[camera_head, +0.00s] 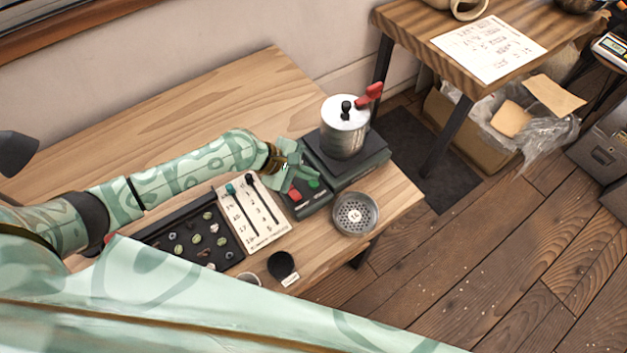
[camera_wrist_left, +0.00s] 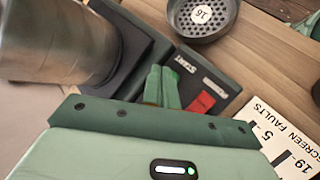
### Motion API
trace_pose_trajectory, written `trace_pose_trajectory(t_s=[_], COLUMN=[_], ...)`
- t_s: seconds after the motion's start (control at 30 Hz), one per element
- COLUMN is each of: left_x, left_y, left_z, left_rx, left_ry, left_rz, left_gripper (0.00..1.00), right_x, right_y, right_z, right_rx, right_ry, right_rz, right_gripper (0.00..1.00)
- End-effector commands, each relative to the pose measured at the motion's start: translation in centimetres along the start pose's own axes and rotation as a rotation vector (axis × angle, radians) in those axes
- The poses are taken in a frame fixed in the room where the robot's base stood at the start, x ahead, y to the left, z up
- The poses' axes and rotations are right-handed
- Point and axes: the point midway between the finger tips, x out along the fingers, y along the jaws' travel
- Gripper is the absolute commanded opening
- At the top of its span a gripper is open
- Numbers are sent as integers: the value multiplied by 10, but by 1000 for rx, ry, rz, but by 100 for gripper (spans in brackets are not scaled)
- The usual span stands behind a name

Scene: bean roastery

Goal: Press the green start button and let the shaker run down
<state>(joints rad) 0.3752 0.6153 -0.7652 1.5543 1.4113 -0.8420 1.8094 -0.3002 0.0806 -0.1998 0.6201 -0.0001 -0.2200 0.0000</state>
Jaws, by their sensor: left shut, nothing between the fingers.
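The shaker (camera_head: 344,128) is a steel drum with a black knob and a red lever on top, standing upright on a dark base. The green control box (camera_head: 316,205) joins the base's front left. It carries a green start button (camera_head: 314,183) and a red button (camera_head: 295,195). My left gripper (camera_head: 303,176) is shut and empty, just over the box beside the green button. In the wrist view its closed fingertips (camera_wrist_left: 163,72) lie by the START label (camera_wrist_left: 185,64), left of the red button (camera_wrist_left: 201,104), and the green button is hidden. Contact cannot be told. My right gripper is out of view.
A round sieve marked 16 (camera_head: 355,213) lies right of the box. A white score board with pegs (camera_head: 251,214) and a black tray of beans (camera_head: 165,239) lie left. A black round object (camera_head: 282,266) is near the front edge. Bare wood (camera_head: 200,105) lies behind my arm.

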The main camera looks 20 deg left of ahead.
Motion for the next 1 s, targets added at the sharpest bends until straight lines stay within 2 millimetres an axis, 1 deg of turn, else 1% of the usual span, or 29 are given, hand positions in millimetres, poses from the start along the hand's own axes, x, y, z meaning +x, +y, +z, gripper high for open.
trace_pose_trajectory(t_s=[0.43,0.7,1.0], left_x=[0,5,6], left_y=[0,-4,-4], left_z=[0,-4,-4], left_rx=[0,-1,0], left_ry=[0,0,0], left_rz=[0,-1,0], left_gripper=[0,0,0], right_x=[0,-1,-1], right_y=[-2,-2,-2], right_z=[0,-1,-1], right_rx=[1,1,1], right_ry=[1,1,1], right_rz=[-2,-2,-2], right_gripper=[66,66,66])
